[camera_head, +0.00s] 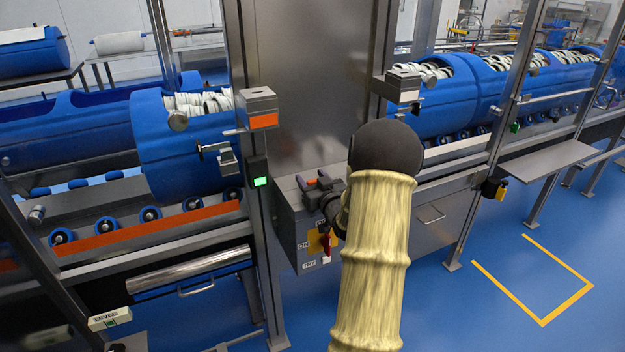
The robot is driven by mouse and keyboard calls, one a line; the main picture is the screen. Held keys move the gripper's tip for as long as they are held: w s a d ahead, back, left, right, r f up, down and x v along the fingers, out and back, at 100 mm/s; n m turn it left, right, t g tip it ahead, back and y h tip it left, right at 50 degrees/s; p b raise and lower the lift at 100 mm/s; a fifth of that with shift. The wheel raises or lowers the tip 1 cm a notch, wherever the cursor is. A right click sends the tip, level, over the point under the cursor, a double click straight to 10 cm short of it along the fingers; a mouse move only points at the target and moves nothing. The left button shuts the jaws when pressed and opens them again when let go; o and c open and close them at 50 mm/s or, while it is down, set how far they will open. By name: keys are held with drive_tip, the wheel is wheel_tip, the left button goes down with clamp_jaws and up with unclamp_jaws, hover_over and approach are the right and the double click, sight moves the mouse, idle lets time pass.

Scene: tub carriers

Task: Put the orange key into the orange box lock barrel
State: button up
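The orange box lock is most likely the grey box with an orange band (262,110) on the post left of the grey panel. Its barrel is too small to make out. My gripper (314,184) is dark and sits at the top of a grey control cabinet (290,232), below and right of that box. My pale-sleeved arm comes up from the bottom and covers part of the cabinet. Whether the fingers are open or hold anything is too small to tell. I cannot pick out the orange key for sure.
A red switch on a yellow plate (318,242) is on the cabinet front. A similar box with a white band (403,86) is on the right post. Blue tubs (185,150) lie on rollers at left. Blue floor (500,240) is open at right.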

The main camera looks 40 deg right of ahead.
drive_tip(key=shift+o, duration=1.3)
drive_tip(key=shift+s, duration=0.1)
drive_tip(key=b+v, duration=0.1)
drive_tip(key=v, duration=1.6)
